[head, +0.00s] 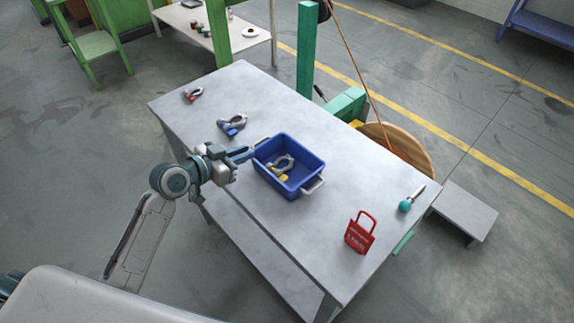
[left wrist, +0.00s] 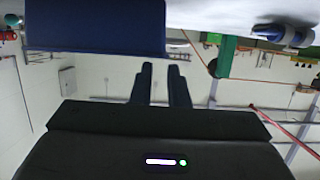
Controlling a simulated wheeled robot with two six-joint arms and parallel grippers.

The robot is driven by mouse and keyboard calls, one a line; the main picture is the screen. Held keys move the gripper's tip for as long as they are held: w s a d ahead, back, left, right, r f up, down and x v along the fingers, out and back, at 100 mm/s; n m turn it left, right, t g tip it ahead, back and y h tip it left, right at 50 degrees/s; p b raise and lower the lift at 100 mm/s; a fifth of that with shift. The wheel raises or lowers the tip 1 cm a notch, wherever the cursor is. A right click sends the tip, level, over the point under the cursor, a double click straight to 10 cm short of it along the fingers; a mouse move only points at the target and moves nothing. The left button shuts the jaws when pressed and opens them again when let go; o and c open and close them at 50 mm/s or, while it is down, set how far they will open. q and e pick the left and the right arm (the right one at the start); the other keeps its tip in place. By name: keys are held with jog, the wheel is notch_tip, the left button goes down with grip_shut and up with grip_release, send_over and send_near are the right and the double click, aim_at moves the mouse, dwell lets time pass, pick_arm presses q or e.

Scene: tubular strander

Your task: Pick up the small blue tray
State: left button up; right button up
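The small blue tray (head: 300,183) stands on the grey table, with a light handle at each end. A grey shackle with a yellow part (head: 281,168) lies in it. My left gripper (head: 246,154) is at the tray's left end, close to the left handle; I cannot tell whether it touches. In the left wrist view, my left gripper (left wrist: 161,72) shows two dark fingers with a narrow gap and nothing between them. The blue tray wall (left wrist: 95,38) is at the top of that view. My right gripper is not in view.
On the table (head: 262,225) are a blue-pinned shackle (head: 232,124), a red-pinned shackle (head: 193,94), a red lockout tag-like item (head: 360,233) and a teal-handled tool (head: 406,205). A green machine post (head: 306,50) and wooden reel (head: 398,145) stand behind.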

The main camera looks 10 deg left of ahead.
aim_at(265, 144)
pick_arm(q)
jog(key=shift+w+d+f, duration=0.1)
jog(key=shift+w+d, duration=0.25)
jog(key=shift+w, duration=0.15)
jog(key=shift+w+d+f, duration=0.1)
jog(key=shift+w+d, duration=0.05)
jog(key=shift+w, duration=0.1)
jog(key=shift+w+d+p, duration=0.4)
jog(key=shift+w+p, duration=0.35)
jog(key=shift+w, duration=0.05)
jog(key=p+x, duration=0.1)
jog(key=x, duration=0.1)
jog(key=shift+w+d+f, duration=0.1)
jog(key=shift+w+f, duration=0.1)
jog(key=shift+w, duration=0.05)
jog(key=shift+w+d+f, duration=0.25)
jog(key=shift+w, duration=0.15)
jog(key=shift+s, duration=0.1)
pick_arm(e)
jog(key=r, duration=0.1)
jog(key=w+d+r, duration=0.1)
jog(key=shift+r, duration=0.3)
pick_arm(q)
jog(key=shift+c, duration=1.4)
grip_shut()
jog(key=shift+r, duration=0.1)
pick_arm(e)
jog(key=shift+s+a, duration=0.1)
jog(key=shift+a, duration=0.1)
